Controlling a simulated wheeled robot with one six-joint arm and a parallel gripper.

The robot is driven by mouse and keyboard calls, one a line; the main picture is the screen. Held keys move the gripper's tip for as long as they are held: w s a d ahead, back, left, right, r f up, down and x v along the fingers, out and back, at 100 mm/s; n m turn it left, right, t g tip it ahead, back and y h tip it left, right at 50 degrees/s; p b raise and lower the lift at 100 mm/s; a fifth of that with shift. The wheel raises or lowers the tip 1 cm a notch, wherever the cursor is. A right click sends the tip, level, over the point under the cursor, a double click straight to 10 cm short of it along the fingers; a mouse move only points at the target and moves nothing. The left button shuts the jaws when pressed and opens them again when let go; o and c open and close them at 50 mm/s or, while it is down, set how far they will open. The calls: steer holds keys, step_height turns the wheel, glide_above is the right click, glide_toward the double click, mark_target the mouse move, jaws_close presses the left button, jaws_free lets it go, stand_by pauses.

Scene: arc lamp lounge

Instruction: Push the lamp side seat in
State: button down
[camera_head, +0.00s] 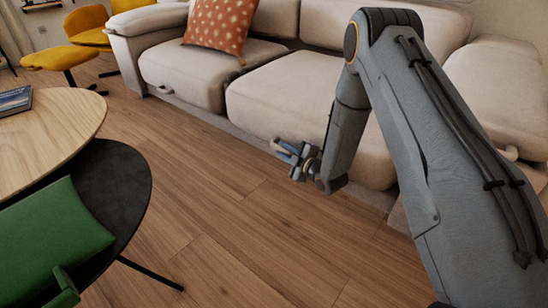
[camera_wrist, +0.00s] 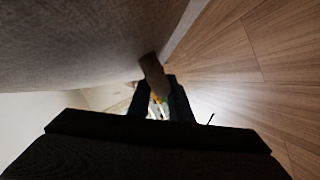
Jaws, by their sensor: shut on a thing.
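The beige sofa has several seats: a left one (camera_head: 190,72), a middle one (camera_head: 290,90) and a right one (camera_head: 500,100), partly behind my arm. No lamp is in view, so I cannot tell which seat is the lamp side one. My gripper (camera_head: 284,150) is low at the front of the middle seat. It is shut on a small tan handle (camera_head: 283,145). In the wrist view a brown bar-like handle (camera_wrist: 152,72) lies at my dark fingers (camera_wrist: 163,98), beside the sofa's grey-beige front (camera_wrist: 80,45). My arm hides part of the middle seat.
A round wooden table (camera_head: 45,130) stands at the left, with a lower black top (camera_head: 125,195) and a green chair (camera_head: 50,245). A yellow chair and footstool (camera_head: 58,57) stand at the back left. An orange cushion (camera_head: 220,25) lies on the sofa. The wood floor (camera_head: 230,230) between is clear.

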steer(key=shift+w+d, duration=0.35)
steer(key=shift+w, duration=0.1)
steer(key=c, duration=1.9)
jaws_free()
steer(key=shift+d, duration=0.15)
steer(key=p+v, duration=0.3)
steer(key=v, duration=0.4)
steer(key=shift+s+d+p, duration=0.1)
steer(key=shift+s+p, duration=0.25)
steer(key=shift+s, duration=0.1)
